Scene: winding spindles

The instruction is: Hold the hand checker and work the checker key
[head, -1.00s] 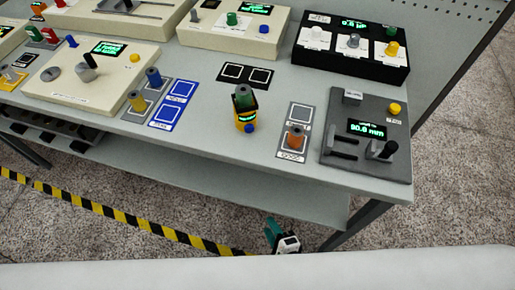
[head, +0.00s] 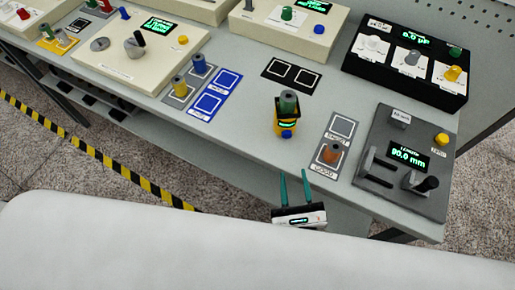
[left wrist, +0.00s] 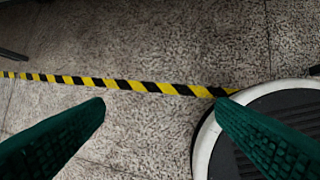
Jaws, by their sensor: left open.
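My right gripper (head: 294,172) is just off the table's front edge, below the checker in the head view. Its two green fingers point toward the table, apart, with nothing between them. My left gripper (left wrist: 160,104) shows only in the left wrist view, open and empty above the floor.
To the checker's right are a grey card with an orange spindle (head: 330,154) and a dark gauge box (head: 378,185) reading 90.0 mm. Blue square pads (head: 208,104) lie left. A black three-post box (head: 400,75) stands behind. Table between pads and checker is clear.

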